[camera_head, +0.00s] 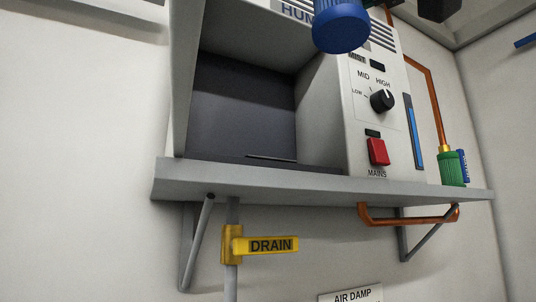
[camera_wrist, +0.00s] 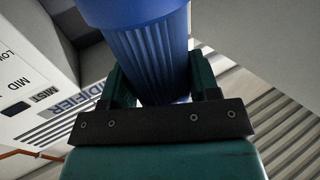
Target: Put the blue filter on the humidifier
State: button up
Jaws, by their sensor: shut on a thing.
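The blue filter (camera_head: 341,28) is a ribbed blue cylinder at the top of the head view, in front of the humidifier's upper part. It also fills the upper middle of the wrist view (camera_wrist: 150,50). My gripper (camera_wrist: 160,85) is shut on it, with a teal finger on each side. The humidifier (camera_head: 330,125) is a pale grey housing on a shelf, with a dark open bay at left and a control panel at right. In the wrist view its lettering and vent slats lie behind the filter. Whether the filter touches the housing cannot be told.
The grey shelf (camera_head: 300,180) carries the humidifier. The panel has a black knob (camera_head: 382,100) and a red mains switch (camera_head: 377,151). A green fitting (camera_head: 453,167) and orange pipe (camera_head: 433,90) are at right. A yellow drain handle (camera_head: 265,245) hangs below.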

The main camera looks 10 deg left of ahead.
jog(key=w+a+p, duration=0.8)
jog(key=w+a, duration=0.3)
jog(key=w, duration=0.4)
jog(key=f, duration=0.4)
jog(key=a+f, duration=0.1)
jog(key=f, duration=0.2)
jog(key=shift+w, duration=0.35)
jog(key=shift+f+b, duration=0.45)
jog(key=shift+b, duration=0.25)
jog(key=shift+d+f, duration=0.1)
jog(key=shift+f, duration=0.05)
